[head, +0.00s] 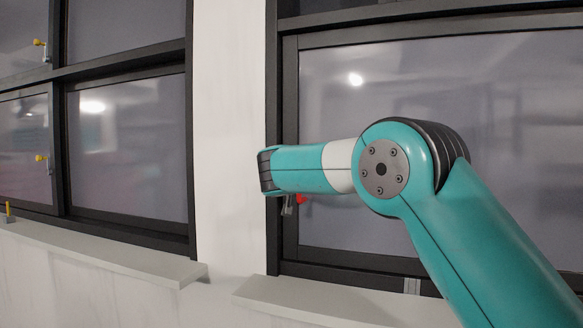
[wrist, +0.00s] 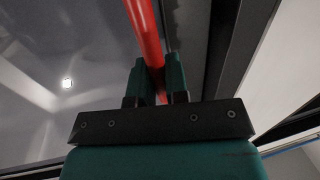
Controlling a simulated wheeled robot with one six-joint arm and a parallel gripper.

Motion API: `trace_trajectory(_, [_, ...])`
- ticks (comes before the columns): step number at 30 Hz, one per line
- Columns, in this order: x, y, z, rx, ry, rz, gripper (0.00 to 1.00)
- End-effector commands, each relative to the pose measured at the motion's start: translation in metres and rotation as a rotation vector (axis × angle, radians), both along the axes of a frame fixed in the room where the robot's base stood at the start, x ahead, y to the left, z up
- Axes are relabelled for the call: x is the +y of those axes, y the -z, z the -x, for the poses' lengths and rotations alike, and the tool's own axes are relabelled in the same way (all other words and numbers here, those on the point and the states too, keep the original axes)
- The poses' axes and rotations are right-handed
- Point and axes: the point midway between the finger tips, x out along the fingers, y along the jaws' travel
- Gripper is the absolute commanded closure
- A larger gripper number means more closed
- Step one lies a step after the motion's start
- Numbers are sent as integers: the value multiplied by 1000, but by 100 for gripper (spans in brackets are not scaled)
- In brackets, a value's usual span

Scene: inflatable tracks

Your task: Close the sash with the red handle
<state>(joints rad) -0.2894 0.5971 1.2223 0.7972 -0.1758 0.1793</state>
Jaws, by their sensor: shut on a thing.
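The red handle (head: 301,199) shows as a small red piece just below the end of my arm in the head view, at the left edge of the right-hand window's sash (head: 291,150). In the wrist view the red handle (wrist: 145,35) runs down between the two fingers of my gripper (wrist: 160,78). The fingers are shut on it. In the head view my wrist covers most of the handle and my gripper. The sash looks flush or nearly flush with its frame; I cannot tell whether a small gap is left.
A left-hand window (head: 128,145) has yellow handles (head: 41,158) on its sashes. A pale wall pillar (head: 228,130) stands between the windows. White sills (head: 110,251) jut out below both. My arm crosses in front of the right-hand window.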

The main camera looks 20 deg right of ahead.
Motion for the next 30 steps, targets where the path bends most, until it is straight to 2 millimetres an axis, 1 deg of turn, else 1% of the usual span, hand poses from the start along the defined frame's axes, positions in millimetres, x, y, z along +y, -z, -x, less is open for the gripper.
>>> trace_trajectory(5, [-5,2,-4,5,11,-1,100])
trace_trajectory(14, [-3,1,-4,2,6,0,100])
trace_trajectory(15, [-3,1,-4,2,6,-1,81])
trace_trajectory(18, [-3,1,-4,2,6,-1,61])
trace_trajectory(26, [-4,1,-3,1,10,0,61])
trace_trajectory(30, [2,2,5,1,8,0,61])
